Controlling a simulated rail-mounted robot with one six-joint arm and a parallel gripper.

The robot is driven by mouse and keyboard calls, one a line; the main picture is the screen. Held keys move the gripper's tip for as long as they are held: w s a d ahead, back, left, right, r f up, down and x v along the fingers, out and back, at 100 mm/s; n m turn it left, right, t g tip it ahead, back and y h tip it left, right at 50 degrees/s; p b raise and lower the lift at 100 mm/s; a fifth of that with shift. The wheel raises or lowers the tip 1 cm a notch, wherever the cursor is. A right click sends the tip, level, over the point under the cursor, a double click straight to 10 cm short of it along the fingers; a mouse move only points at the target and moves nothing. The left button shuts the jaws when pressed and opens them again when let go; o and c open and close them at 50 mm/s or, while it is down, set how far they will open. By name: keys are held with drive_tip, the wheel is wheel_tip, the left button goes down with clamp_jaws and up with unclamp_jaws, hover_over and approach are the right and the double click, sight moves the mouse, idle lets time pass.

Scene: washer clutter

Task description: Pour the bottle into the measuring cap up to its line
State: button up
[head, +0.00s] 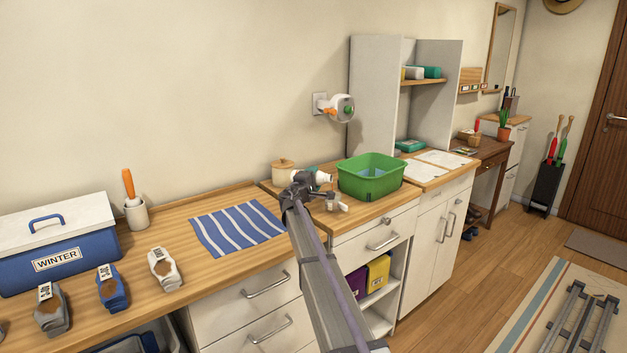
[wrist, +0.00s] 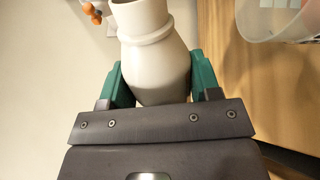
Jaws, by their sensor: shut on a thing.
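My gripper (wrist: 159,77) is shut on a cream-white bottle (wrist: 155,65), with a green finger pad on each side of its body. The bottle's neck points away from my palm, and its mouth is cut off by the wrist view's top edge. In the head view the bottle (head: 323,177) looks tipped over toward the right, above the counter. A clear cup (wrist: 272,30), seemingly the measuring cap, stands at the wrist view's top right, apart from the bottle. Its line and contents cannot be made out. In the head view my arm hides much around the gripper.
A green basin (head: 371,184) stands close right of my gripper. A lidded beige jar (head: 283,172) is behind it to the left. A striped blue cloth (head: 237,227) lies left on the counter. A wall fixture (head: 342,107) sticks out above.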

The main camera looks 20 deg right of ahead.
drive_tip(key=shift+f+m, duration=0.1)
drive_tip(key=shift+m, duration=0.3)
idle(1.5)
